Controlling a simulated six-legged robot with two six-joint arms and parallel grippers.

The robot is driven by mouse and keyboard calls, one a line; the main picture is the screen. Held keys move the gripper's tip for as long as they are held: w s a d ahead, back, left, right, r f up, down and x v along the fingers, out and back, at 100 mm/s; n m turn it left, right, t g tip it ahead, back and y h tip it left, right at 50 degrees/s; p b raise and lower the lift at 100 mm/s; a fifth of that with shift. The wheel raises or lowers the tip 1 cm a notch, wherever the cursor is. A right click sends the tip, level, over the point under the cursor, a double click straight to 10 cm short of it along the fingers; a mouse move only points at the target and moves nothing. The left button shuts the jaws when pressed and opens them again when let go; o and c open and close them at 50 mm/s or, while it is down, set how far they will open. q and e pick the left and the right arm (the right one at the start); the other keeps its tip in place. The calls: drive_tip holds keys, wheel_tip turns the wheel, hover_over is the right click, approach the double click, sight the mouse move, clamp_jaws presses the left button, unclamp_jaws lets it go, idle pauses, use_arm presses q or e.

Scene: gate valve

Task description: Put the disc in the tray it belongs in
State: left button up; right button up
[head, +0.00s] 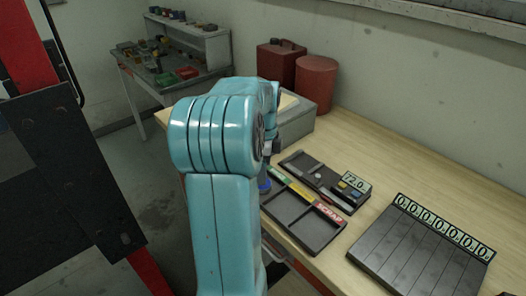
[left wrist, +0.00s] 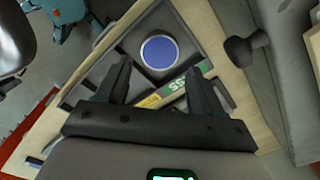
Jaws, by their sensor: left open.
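A round blue disc (left wrist: 159,52) with a pale metallic rim lies in a compartment of a dark divided tray (left wrist: 128,42), beside a green label (left wrist: 174,83). In the head view a blue sliver of the disc (head: 264,185) shows past my arm. The tray (head: 302,229) there has green, yellow and red strips (head: 331,212), the red one reading SCRAP. My left gripper (left wrist: 157,68) is open and empty, its two fingers spread below the disc in the picture. In the head view my arm mostly hides this gripper. My right gripper is not in view.
A dark instrument with a 72.0 display (head: 356,182) stands behind the tray. A ribbed dark panel with a row of digits (head: 408,256) lies to the right. A grey box (head: 297,127) and red containers (head: 316,82) stand at the back. Bare bench lies between.

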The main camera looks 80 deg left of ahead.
use_arm(q)
wheel_tip(320, 180, up, 7)
idle(0.5)
drive_tip(key=shift+s, duration=0.1)
